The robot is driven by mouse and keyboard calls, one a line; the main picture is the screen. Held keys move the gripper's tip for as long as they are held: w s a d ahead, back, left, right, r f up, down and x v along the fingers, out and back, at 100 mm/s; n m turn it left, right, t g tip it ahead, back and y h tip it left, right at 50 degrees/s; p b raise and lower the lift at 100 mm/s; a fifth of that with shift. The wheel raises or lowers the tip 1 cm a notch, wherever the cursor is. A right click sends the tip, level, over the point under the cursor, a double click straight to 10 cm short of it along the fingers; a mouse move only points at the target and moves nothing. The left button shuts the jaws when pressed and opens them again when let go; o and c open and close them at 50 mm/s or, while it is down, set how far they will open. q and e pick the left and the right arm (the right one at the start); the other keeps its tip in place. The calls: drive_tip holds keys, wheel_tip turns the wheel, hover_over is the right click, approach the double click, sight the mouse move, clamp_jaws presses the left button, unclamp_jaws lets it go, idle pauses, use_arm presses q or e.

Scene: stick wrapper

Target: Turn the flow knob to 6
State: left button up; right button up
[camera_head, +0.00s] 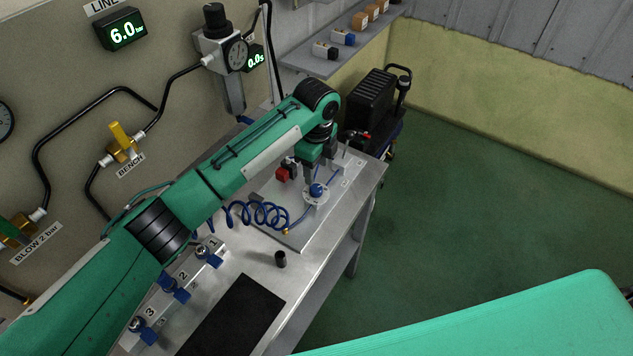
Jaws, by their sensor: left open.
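A small blue knob (316,190) sits on a pale round dial plate on the metal bench's panel (276,215); it looks like the flow knob. Its pointer and the dial's marks are too small to read. My left gripper (318,176) points down just above and behind the knob, with its jaws open and nothing seen between them. I cannot tell whether a finger touches the knob. My right gripper is out of view.
A red and black part (287,171) stands close left of the gripper. A coiled blue hose (258,214) lies in front. A small black cylinder (281,259) and a dark mat (232,318) are nearer. Numbered blue-handled valves (207,253) line the left. Floor is free to the right.

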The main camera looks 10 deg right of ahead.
use_arm(q)
wheel_tip(320, 180, up, 6)
drive_tip(key=b, duration=0.1)
drive_tip(key=shift+r, duration=0.2)
idle(0.4)
